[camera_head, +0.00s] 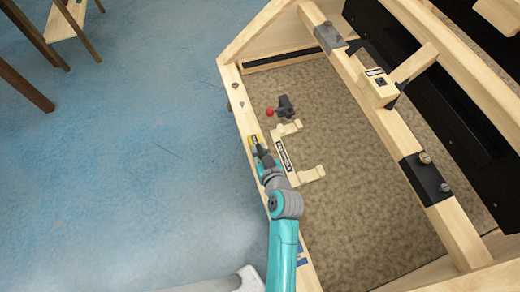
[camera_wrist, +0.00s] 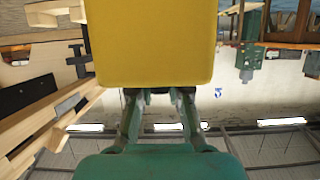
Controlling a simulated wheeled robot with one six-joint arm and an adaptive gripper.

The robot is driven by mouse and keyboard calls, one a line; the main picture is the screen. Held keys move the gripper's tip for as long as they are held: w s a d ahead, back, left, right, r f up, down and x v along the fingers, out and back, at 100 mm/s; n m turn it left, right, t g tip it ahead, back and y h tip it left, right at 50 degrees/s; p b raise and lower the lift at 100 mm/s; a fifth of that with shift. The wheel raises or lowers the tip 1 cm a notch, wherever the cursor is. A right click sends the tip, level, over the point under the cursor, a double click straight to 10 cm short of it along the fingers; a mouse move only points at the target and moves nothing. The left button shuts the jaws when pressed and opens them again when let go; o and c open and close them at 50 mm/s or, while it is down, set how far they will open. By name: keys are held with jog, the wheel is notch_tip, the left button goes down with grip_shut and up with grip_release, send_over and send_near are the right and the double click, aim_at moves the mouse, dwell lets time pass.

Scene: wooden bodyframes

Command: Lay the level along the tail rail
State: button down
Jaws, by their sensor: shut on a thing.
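My gripper (camera_head: 259,152) is shut on the yellow level (camera_head: 253,139), which fills the top middle of the wrist view (camera_wrist: 155,45). The gripper's two fingers (camera_wrist: 162,100) show below it there. In the head view the level is over the pale wooden rail (camera_head: 236,92) along the frame's left side, which I take to be the tail rail. My gripper and arm cover part of the level and of the rail. I cannot tell whether the level touches the rail or hangs just above it.
A wooden bracket with a dark label (camera_head: 283,156) and a black clamp with a red knob (camera_head: 285,106) lie just right of the rail, inside the frame. A thick beam (camera_head: 400,135) with black fittings crosses farther right.

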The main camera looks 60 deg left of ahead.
jog(key=c, duration=1.1)
grip_release()
jog(key=shift+f, duration=0.15)
jog(key=shift+c, duration=0.2)
jog(key=shift+d+r, duration=0.15)
jog(key=shift+r, duration=0.1)
jog(key=v, duration=1.1)
jog(key=shift+d+r, duration=0.15)
jog(key=shift+d, duration=0.15)
jog(key=shift+s, duration=0.15)
